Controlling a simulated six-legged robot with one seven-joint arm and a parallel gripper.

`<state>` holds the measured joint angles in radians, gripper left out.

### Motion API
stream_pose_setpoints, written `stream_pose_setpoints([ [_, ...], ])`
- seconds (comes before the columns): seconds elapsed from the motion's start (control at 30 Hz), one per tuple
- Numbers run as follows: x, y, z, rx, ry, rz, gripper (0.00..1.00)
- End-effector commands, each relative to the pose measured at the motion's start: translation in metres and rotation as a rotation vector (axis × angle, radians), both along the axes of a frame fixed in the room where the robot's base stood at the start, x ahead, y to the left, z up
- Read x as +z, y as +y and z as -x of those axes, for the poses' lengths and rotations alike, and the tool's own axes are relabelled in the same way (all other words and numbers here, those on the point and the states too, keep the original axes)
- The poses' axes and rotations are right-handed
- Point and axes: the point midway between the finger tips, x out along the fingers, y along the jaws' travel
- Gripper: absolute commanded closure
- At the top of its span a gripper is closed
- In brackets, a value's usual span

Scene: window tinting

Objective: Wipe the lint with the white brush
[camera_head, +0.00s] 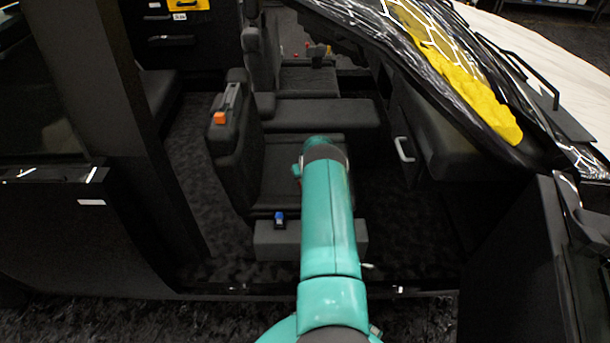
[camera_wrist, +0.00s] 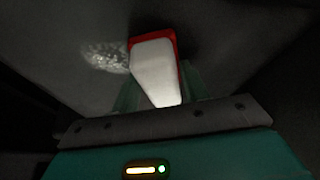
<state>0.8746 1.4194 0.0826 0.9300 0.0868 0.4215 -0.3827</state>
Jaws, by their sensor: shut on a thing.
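The white brush (camera_wrist: 154,62), a pale block with a red rim at its far end, stands between the fingers of my gripper (camera_wrist: 160,88) in the wrist view. My gripper is shut on it. The lint (camera_wrist: 106,57) is a speckled whitish patch on a dark grey surface, just left of the brush's far end. Whether the brush touches that surface cannot be told. In the head view my teal arm reaches into the car's cabin over the front seat; my gripper, the brush and the lint cannot be made out there.
The car's seat (camera_head: 232,150) stands left of my arm, with an orange buckle-like piece (camera_head: 219,118) on it. A dark door panel (camera_head: 522,255) is at the right. The windshield with yellow cloth (camera_head: 470,85) slopes above right. Dark floor lies right of my arm.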

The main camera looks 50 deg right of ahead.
Motion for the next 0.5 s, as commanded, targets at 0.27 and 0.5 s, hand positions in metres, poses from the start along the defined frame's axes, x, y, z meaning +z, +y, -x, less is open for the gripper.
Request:
stream_pose_setpoints([
  [0.27,0.002,0.015,0.014,-0.001,0.000,0.000,0.73],
  [0.5,0.001,0.021,0.019,-0.001,0.000,0.000,0.73],
])
